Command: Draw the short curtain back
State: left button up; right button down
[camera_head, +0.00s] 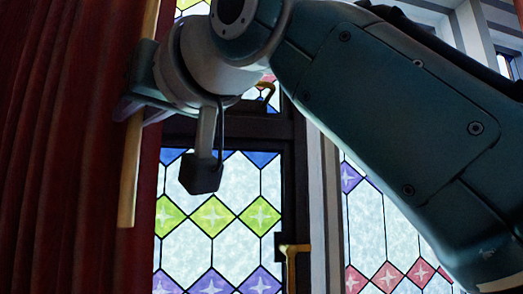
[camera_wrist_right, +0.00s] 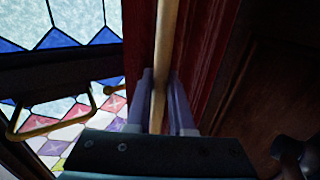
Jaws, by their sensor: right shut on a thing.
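The red curtain (camera_head: 55,150) hangs in folds down the left side of the head view. A pale wooden rod (camera_head: 129,185) hangs upright along the curtain's right edge. My right gripper (camera_head: 127,112) is shut on this rod, partway along it. In the right wrist view the rod (camera_wrist_right: 165,40) runs between the two fingers (camera_wrist_right: 160,88), with red cloth (camera_wrist_right: 208,50) behind it. The curtain's top and bottom are out of view. My left gripper is not in view.
A stained-glass window (camera_head: 208,240) in a dark frame stands right of the curtain, with a brass handle (camera_head: 291,256) on the frame. Another patterned window (camera_head: 370,235) is further right. Dark wood panelling (camera_wrist_right: 265,85) is at the right in the wrist view.

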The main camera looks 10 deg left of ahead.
jog(key=shift+s+a+r, duration=0.1)
jog(key=shift+a, duration=0.1)
jog(key=c, duration=1.1)
grip_release()
jog(key=b+v, duration=0.7)
jog(key=v, duration=0.3)
